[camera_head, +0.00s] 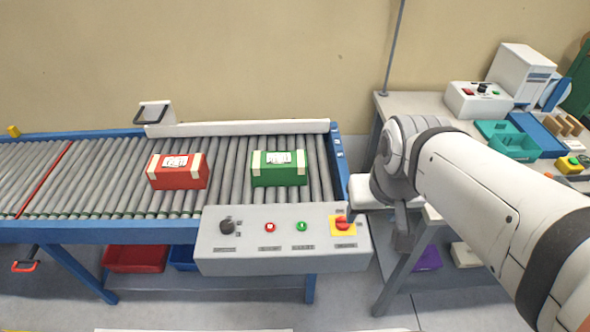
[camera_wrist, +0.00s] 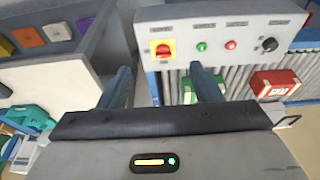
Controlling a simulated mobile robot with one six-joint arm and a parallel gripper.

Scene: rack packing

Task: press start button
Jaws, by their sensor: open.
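The control panel (camera_head: 215,258) is a light grey box at the front of the conveyor; it also shows at the top of the wrist view (camera_wrist: 185,17). The labels are too small to read. My gripper (camera_wrist: 160,72) is open and empty, its two fingers pointing toward the panel. In the head view it is at the panel's right end, partly hidden by my wrist. No contact with the green button shows.
A black knob (camera_head: 227,226) is at the panel's left. A red box (camera_head: 178,172) and a green box (camera_head: 279,169) lie on the rollers behind it. A workbench (camera_head: 400,104) with bins and a white device (camera_head: 479,100) stands right. Wall space above the conveyor is free.

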